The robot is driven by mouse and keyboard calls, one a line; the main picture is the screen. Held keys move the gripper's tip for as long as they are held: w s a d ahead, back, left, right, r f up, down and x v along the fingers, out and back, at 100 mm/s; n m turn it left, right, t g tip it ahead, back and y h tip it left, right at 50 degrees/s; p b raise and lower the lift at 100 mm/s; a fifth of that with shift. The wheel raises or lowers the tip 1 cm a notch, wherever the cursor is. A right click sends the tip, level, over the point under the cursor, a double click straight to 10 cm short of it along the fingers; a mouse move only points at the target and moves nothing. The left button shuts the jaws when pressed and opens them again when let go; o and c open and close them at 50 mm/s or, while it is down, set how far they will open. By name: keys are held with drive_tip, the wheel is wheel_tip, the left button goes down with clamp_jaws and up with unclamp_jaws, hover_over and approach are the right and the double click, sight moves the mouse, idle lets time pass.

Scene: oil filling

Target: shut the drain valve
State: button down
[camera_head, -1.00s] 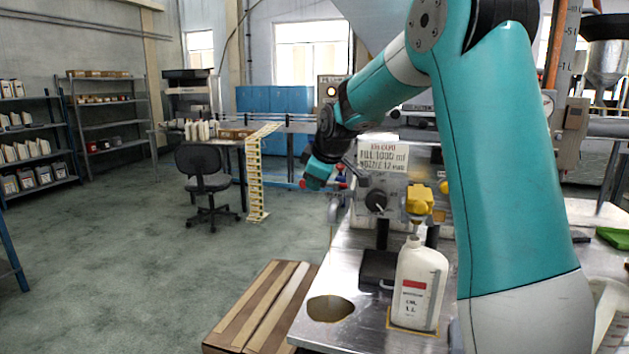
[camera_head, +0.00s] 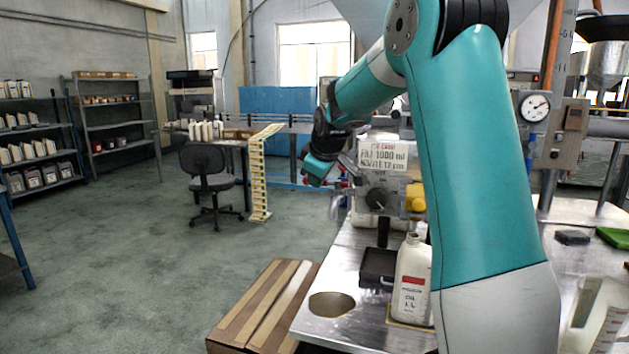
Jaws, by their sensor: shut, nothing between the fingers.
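The drain valve is hard to make out. A small bent metal spout (camera_head: 336,207) hangs at the left end of the filling machine (camera_head: 390,185), over the table's left edge, and a small red part shows just above it. My gripper (camera_head: 318,178) is at the end of the teal arm, beside and slightly above this spout. It is shut and empty. Its fingertips are small, and I cannot tell whether they touch the valve. No falling stream shows under the spout now. A round brownish patch or opening (camera_head: 332,304) lies in the metal tabletop below.
A white oil bottle (camera_head: 412,280) stands on the metal table (camera_head: 375,335), partly behind my arm. A black dial (camera_head: 377,201) and a yellow part (camera_head: 417,198) are on the machine's front. A chair (camera_head: 207,180) stands on open floor.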

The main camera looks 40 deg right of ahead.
drive_tip(key=a+f+b+v, duration=0.1)
drive_tip(key=a+v, duration=0.1)
drive_tip(key=v, duration=0.9)
drive_tip(key=shift+s+a+r, duration=0.3)
drive_tip(key=shift+s+a, duration=0.05)
drive_tip(key=shift+s, duration=0.05)
drive_tip(key=s+a+f+n+g+y, duration=0.1)
drive_tip(key=s+a+f+y, duration=0.15)
drive_tip(key=a, duration=0.75)
drive_tip(key=s+a+f+n+g+y, duration=0.1)
drive_tip(key=s+a+f+y, duration=0.2)
drive_tip(key=a, duration=0.6)
drive_tip(key=s+a+f+g, duration=0.2)
drive_tip(key=s+a+f, duration=0.2)
drive_tip(key=s+a, duration=0.3)
drive_tip(key=s+a+f+g+y, duration=0.1)
drive_tip(key=s+a+f, duration=0.3)
drive_tip(key=s, duration=0.7)
drive_tip(key=a+g, duration=0.1)
drive_tip(key=a, duration=0.1)
drive_tip(key=shift+s+a+f+n, duration=0.25)
drive_tip(key=shift+a+n, duration=0.05)
drive_tip(key=shift+a, duration=0.05)
